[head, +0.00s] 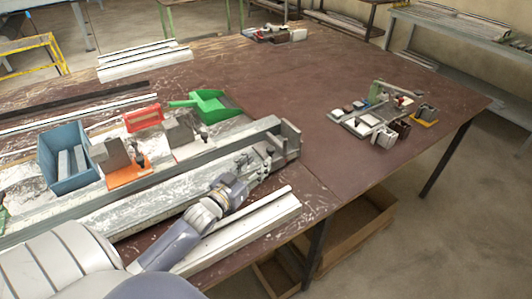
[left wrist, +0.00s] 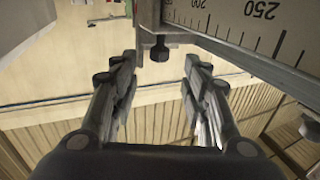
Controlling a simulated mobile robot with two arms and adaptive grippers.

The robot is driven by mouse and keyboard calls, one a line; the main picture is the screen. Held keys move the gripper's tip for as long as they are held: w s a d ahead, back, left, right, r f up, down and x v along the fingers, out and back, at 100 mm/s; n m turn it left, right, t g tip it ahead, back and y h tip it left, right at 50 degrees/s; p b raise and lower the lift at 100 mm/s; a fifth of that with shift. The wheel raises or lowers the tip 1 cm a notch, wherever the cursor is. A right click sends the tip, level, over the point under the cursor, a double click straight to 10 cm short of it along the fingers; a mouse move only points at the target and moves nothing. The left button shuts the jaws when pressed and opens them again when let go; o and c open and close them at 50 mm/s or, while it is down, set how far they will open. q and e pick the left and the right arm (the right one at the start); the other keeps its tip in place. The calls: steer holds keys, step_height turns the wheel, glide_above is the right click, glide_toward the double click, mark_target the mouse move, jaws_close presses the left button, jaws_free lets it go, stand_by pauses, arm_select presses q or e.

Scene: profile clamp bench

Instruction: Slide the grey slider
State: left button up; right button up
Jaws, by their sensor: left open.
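A long grey rail (head: 200,155) runs across the bench. At its right end stands a grey upright block (head: 291,138), which looks like the slider, though I cannot be sure. My left gripper (head: 262,162) is at this end, on the near side of the rail. In the left wrist view its two fingers (left wrist: 160,88) are apart with nothing between them. A grey block (left wrist: 148,18) with a dark bolt (left wrist: 159,48) shows just beyond the fingertips, beside a scale (left wrist: 245,22) with printed numbers. Contact cannot be told. My right gripper is not in view.
A blue bin (head: 64,178), an orange-based block (head: 126,172), a red frame (head: 143,117) and a green scoop (head: 208,104) are behind the rail. A pale profile (head: 240,228) lies in front.

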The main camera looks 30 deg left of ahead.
mark_target(268, 152)
arm_select(q)
steer(key=w, duration=0.4)
steer(key=shift+d+p, duration=0.1)
steer(key=shift+p, duration=0.2)
steer(key=shift+w, duration=0.3)
steer(key=shift+w+f, duration=0.1)
steer(key=shift+w, duration=0.3)
jaws_close()
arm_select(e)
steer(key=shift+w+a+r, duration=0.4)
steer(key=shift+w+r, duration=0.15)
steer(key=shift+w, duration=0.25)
